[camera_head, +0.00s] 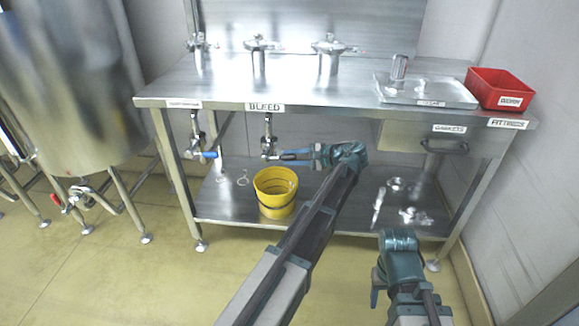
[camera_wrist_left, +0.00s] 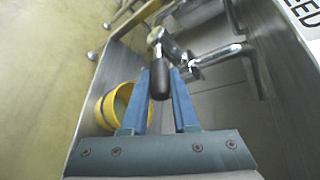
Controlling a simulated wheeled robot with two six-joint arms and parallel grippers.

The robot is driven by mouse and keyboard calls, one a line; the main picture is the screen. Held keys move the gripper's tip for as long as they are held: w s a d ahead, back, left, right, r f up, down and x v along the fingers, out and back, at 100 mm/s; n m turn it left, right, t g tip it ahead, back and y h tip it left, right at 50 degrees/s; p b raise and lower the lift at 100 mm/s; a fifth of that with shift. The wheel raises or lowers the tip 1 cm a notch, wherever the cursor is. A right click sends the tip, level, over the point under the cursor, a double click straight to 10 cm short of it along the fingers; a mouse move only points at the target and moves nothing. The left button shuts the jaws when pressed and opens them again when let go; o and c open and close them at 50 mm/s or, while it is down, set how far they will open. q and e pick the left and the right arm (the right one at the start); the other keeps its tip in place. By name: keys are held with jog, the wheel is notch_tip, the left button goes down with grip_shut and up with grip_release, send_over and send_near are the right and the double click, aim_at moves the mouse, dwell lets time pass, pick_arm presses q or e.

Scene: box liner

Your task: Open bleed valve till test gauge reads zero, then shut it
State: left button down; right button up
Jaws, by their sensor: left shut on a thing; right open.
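The bleed valve (camera_head: 267,143) hangs under the front edge of the steel table, below the label BLEED (camera_head: 264,107). Its dark-gripped lever (camera_wrist_left: 159,80) lies between the blue fingers of my left gripper (camera_head: 296,156), which is shut on it. The same gripper shows in the left wrist view (camera_wrist_left: 164,102). A yellow bucket (camera_head: 275,193) stands on the lower shelf below the valve. My right gripper (camera_head: 385,285) is open and empty, low in front of the table's right side. I cannot make out a gauge reading; several steel fittings (camera_head: 329,56) stand on the table top.
A second valve with a blue lever (camera_head: 204,154) hangs left of the bleed valve. A red bin (camera_head: 499,89) and a steel tray (camera_head: 428,92) sit at the table's right. Loose metal parts (camera_head: 412,215) lie on the lower shelf. A large tank (camera_head: 65,90) stands left.

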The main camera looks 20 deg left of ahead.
pick_arm(q)
jog(key=shift+s+f+y+b, duration=0.1)
jog(key=shift+f+y+b, duration=0.65)
jog(key=shift+b, duration=0.9)
pick_arm(e)
jog(key=shift+f, duration=2.2)
pick_arm(q)
jog(key=shift+r, duration=0.1)
jog(key=c, duration=0.7)
grip_release()
jog(key=shift+d+r, duration=0.1)
jog(key=shift+d, duration=0.3)
jog(key=p+v, duration=0.3)
jog(key=v, duration=1)
pick_arm(e)
notch_tip(320, 180, up, 3)
jog(key=shift+r, duration=0.1)
